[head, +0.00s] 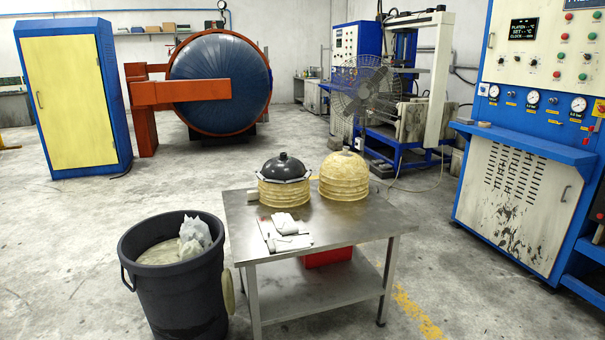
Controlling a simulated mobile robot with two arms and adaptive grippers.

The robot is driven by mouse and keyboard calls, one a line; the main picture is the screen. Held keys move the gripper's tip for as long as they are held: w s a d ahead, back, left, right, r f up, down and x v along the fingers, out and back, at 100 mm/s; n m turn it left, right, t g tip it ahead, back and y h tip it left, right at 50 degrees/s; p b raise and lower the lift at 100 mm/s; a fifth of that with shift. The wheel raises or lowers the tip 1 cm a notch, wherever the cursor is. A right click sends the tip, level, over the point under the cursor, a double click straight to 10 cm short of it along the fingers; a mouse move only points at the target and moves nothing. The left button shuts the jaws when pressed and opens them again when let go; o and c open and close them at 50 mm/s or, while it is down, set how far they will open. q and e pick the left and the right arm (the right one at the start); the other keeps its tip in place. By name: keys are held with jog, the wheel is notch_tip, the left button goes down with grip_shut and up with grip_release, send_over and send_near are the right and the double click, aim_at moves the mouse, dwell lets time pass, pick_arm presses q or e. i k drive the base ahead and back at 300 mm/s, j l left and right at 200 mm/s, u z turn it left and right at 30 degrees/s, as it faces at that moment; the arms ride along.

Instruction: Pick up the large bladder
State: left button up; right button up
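On the steel table (374,227) stand two rounded items side by side. The right one is a pale yellow ribbed dome (344,177) with a mottled top. The left one is a yellow ribbed ring-shaped body (284,194) with a smooth black dome (283,167) with a small knob resting on top. I cannot tell for sure which of these is the large bladder. Neither of my grippers is in view, and nothing touches these items.
White folded cloths or gloves (286,226) lie at the table's front left. A red box (328,257) is on the lower shelf. A dark bin (183,296) stands left of the table. A blue control cabinet (522,190) stands right. Open floor lies behind the table.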

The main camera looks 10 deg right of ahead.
aim_at(343, 175)
jog(key=i+l+u, duration=0.1)
jog(key=i+l, duration=0.15)
jog(key=i+l+u, duration=0.25)
jog(key=i+l, duration=0.25)
jog(key=l, duration=0.2)
jog(key=i+l+u, duration=0.1)
jog(key=l, duration=0.3)
jog(key=i+l+u, duration=0.15)
jog(key=i+l, duration=0.15)
jog(key=i+l+u, duration=0.1)
jog(key=l, duration=0.35)
jog(key=i, duration=0.1)
